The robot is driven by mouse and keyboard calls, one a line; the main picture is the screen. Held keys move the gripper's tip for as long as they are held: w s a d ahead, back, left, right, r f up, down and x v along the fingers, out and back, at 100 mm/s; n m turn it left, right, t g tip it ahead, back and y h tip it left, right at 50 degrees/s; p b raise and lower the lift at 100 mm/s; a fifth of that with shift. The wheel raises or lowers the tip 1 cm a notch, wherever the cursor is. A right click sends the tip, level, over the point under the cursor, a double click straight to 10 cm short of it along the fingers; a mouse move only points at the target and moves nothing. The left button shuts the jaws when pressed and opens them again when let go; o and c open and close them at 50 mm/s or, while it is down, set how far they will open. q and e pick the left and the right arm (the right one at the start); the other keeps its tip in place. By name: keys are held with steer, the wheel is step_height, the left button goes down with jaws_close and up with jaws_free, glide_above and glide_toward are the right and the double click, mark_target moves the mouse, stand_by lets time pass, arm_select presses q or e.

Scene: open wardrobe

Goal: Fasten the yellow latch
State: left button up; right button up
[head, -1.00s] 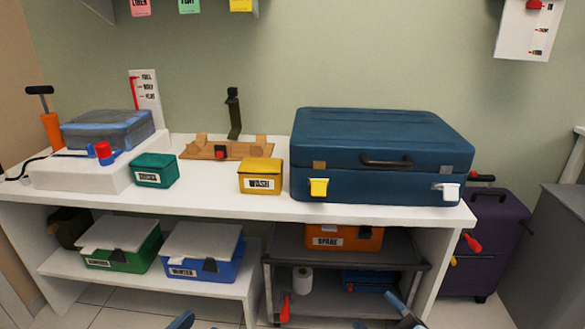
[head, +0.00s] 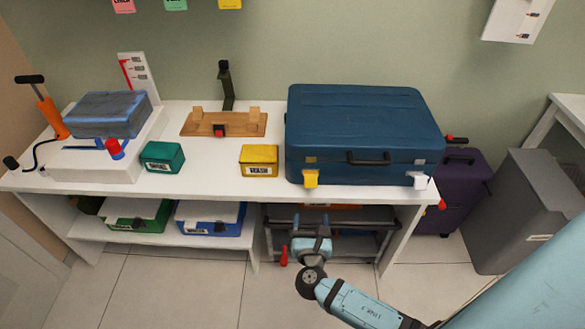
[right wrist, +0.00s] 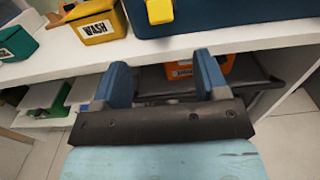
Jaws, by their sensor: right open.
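The closed blue suitcase (head: 365,125) lies on the white bench. Its yellow latch (head: 311,179) is at the front left, low on the lower shell, below a small tan catch plate (head: 310,160) on the lid and apart from it. The latch also shows at the top of the right wrist view (right wrist: 160,11). A white latch (head: 417,182) sits at the front right. My right gripper (head: 312,246) is open and empty, in front of the bench and below the yellow latch. In the right wrist view its fingers (right wrist: 163,80) point towards the bench edge. My left gripper is not in view.
A yellow WASH box (head: 259,160) stands left of the suitcase near the bench edge (head: 225,189). A dark cart (head: 345,222) with an orange box (right wrist: 190,68) is under the bench, behind my gripper. A grey bin (head: 528,210) stands right. The floor in front is clear.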

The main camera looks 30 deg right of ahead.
mark_target(311, 185)
steer(key=x, duration=1.3)
steer(key=shift+w+d, duration=0.15)
steer(key=shift+w, duration=0.15)
